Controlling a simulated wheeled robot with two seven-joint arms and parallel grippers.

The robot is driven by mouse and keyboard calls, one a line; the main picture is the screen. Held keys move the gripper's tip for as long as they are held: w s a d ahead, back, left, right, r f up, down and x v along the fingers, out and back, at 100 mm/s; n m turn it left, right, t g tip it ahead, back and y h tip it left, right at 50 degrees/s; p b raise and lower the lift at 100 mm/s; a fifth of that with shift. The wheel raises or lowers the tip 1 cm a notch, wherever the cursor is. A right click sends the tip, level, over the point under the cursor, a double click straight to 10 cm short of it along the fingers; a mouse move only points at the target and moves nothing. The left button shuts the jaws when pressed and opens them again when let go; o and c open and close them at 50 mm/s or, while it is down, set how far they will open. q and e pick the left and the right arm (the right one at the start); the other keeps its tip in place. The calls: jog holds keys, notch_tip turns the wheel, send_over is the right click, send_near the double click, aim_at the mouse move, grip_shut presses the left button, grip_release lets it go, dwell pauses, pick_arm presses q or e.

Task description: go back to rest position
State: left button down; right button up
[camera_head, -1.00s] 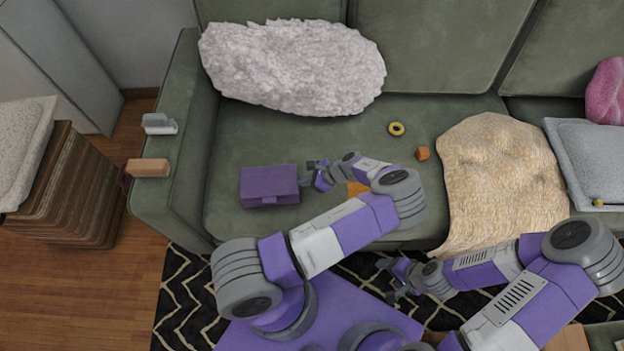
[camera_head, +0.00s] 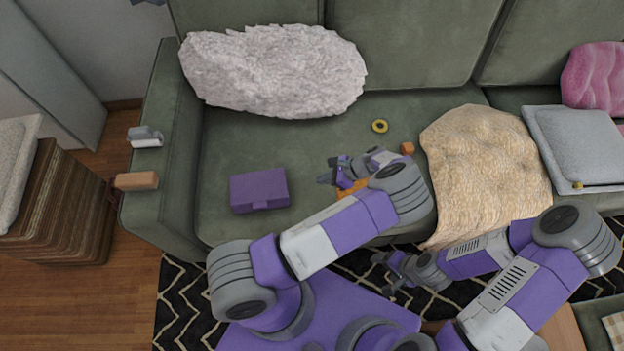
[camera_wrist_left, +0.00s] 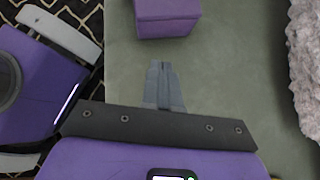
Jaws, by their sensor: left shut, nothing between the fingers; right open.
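My left gripper (camera_head: 328,171) is over the green sofa seat, to the right of a closed purple box (camera_head: 259,190) and apart from it. In the left wrist view its fingers (camera_wrist_left: 164,72) are together with nothing between them, and the purple box (camera_wrist_left: 166,18) is beyond the fingertips. My right gripper (camera_head: 384,273) is open and empty, low in front of the sofa over the patterned rug. An orange item (camera_head: 351,188) is partly hidden behind my left arm.
A yellow ring (camera_head: 380,126) and an orange cube (camera_head: 407,148) lie on the seat. A white fluffy pillow (camera_head: 275,70) and a beige blanket (camera_head: 485,165) flank them. A stapler-like grey item (camera_head: 145,137) and an orange-brown block (camera_head: 136,181) are by the left armrest.

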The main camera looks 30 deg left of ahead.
pick_arm(q)
jog(key=shift+v, duration=0.85)
jog(key=s+f+n+h, duration=0.2)
jog(key=s, duration=0.2)
jog(key=s+f+n+h+p, duration=0.1)
jog(key=s+f+n+h, duration=0.1)
jog(key=s+f, duration=0.1)
jog(key=s+f+n+g+h, duration=0.1)
jog(key=s+f+n+h, duration=0.1)
jog(key=s, duration=0.3)
jog(key=shift+f+n+p, duration=0.2)
jog(key=shift+n+p, duration=0.1)
jog(key=shift+p, duration=0.1)
jog(key=s+d+r+n+t+h+p, duration=0.1)
jog(key=s+d+r+n+t+h, duration=0.3)
jog(key=n, duration=0.6)
jog(key=d+r+h, duration=0.2)
jog(key=d+r, duration=0.1)
jog(key=d, duration=0.1)
jog(key=shift+s+d+t+h, duration=0.2)
jog(key=shift+s+t+h, duration=0.1)
jog(key=shift+t, duration=0.1)
